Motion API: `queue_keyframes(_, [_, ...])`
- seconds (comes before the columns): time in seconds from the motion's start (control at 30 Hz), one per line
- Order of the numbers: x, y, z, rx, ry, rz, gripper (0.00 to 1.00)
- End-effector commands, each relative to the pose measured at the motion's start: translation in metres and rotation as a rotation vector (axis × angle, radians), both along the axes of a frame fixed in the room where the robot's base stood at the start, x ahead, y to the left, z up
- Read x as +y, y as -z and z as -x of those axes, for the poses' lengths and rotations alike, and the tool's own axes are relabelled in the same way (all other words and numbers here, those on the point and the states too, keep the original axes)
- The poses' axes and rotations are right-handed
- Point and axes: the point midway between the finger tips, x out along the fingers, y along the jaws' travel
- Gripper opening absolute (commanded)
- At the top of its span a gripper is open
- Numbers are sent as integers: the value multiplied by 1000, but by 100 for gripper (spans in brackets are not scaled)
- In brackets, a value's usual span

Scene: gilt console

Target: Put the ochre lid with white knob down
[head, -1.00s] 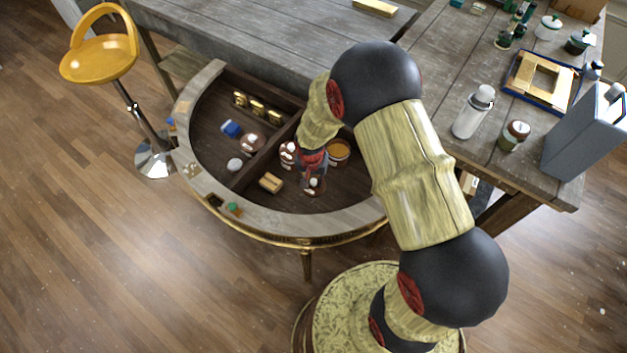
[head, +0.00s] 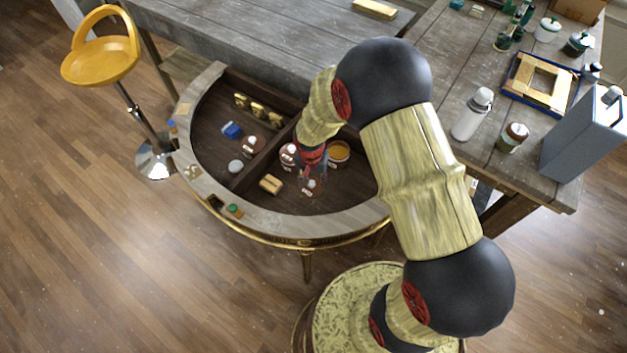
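My gripper (head: 312,172) reaches down into the right compartment of the half-round gilt console (head: 282,229). It is small in the head view, and its fingers blend with a small brown, white-labelled jar (head: 310,187) just below them. I cannot tell whether the fingers are open or shut, or touch that jar. A round container with an ochre top (head: 340,150) stands just right of the gripper. I cannot make out a white knob on it, and no separate ochre lid with a white knob is clear in this view.
A dark divider (head: 262,160) splits the console. A wooden block (head: 270,184) and another labelled jar (head: 288,156) are close to the gripper. The left compartment holds a blue item (head: 231,130) and a grey disc (head: 235,166). Grey tables stand behind and right.

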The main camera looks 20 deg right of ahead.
Motion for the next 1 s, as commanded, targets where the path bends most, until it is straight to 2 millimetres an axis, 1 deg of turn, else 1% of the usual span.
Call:
queue_keyframes(0.03, [1,-15,0,-4,0,0,37])
queue_keyframes(0.2, [4,-50,4,-4,2,-1,37])
queue_keyframes(0.3, [5,-66,7,-2,1,0,37])
queue_keyframes(0.4, [6,-78,8,-1,1,0,37])
queue_keyframes(0.57, [7,-91,9,-5,-3,-1,37])
queue_keyframes(0.63, [6,-107,9,-17,-14,0,37])
queue_keyframes(0.67, [5,-118,9,-25,-25,1,37])
queue_keyframes(0.77, [2,-170,16,-65,-77,5,37])
queue_keyframes(0.8, [1,-196,22,-86,-105,7,37])
queue_keyframes(0.83, [0,-215,28,-103,-129,9,37])
queue_keyframes(0.87, [-1,-235,36,-117,-155,12,37])
queue_keyframes(0.9, [-2,-260,47,-139,-188,17,37])
queue_keyframes(0.97, [-4,-293,68,-170,-239,24,37])
queue_keyframes(1.0, [-5,-313,82,-191,-273,30,37])
